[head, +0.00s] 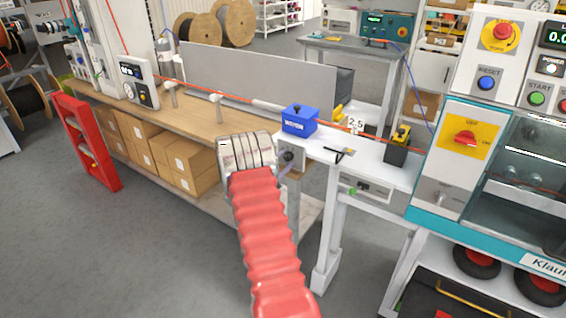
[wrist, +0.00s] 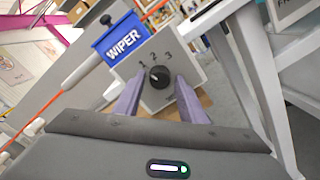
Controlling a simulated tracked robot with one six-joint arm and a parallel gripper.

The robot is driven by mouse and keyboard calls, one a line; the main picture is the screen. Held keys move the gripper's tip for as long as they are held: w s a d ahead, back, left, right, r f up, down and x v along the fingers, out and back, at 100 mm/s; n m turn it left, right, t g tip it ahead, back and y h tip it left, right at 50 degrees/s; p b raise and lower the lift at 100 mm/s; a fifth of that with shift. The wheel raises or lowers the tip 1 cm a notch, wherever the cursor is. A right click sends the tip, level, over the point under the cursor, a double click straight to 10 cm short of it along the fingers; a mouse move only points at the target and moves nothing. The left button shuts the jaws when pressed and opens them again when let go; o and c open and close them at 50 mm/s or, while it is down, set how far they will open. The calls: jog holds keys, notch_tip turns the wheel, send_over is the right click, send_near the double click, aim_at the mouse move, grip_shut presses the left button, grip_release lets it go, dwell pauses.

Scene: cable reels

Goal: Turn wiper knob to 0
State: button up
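The wiper knob (wrist: 158,77) is a round black knob on a light grey box (wrist: 185,55) marked 1, 2 and 3 above it. No 0 mark is readable, and I cannot tell for sure which way the pointer faces. In the head view the knob (head: 289,156) is on the box front under the bench's left end. A blue block (wrist: 122,39) lettered WIPER sits above the box.
A white bench (head: 375,165) extends right of the knob box, its leg standing close by. A wooden bench (head: 190,105) with cartons beneath lies left. An orange cable (head: 235,98) runs across above the benches. A machine with red switches (head: 465,138) stands right.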

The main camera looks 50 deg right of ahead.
jog(key=c, duration=0.7)
jog(key=shift+a, duration=0.25)
jog(key=shift+c, duration=0.7)
jog(key=shift+d, duration=0.2)
jog(key=shift+n, duration=0.4)
jog(key=n, duration=0.7)
jog(key=shift+s+d, duration=0.1)
jog(key=shift+s, duration=0.05)
